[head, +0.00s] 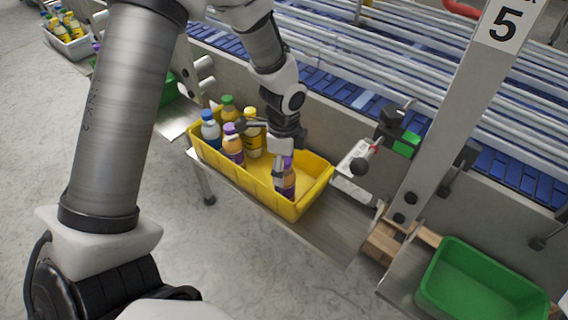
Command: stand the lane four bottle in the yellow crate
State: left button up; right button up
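The yellow crate (234,174) stands on a ledge beside the conveyor, in the middle of the head view. A bottle with a purple cap and a dark and orange body (289,183) is upright inside the crate's right part. My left gripper (283,177) reaches down from above and its fingers are at this bottle, seemingly closed around it. The crate wall hides the bottle's base, so I cannot tell whether it touches the crate floor. Several other bottles (233,145) stand in the crate's left part, with blue, green, purple and yellow caps. My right gripper is not in view.
A post with a number 5 sign (503,24) rises right of the crate. An empty green crate (480,290) sits at lower right. The blue roller conveyor (350,95) runs behind. A grey crate of bottles (72,46) is at upper left. The crate has bare floor around its middle.

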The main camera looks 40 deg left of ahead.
pick_arm(q)
jog(key=shift+w+r, duration=0.1)
notch_tip(320, 180, up, 12)
jog(key=shift+f+b, duration=0.25)
jog(key=shift+b, duration=0.85)
jog(key=shift+r, duration=0.15)
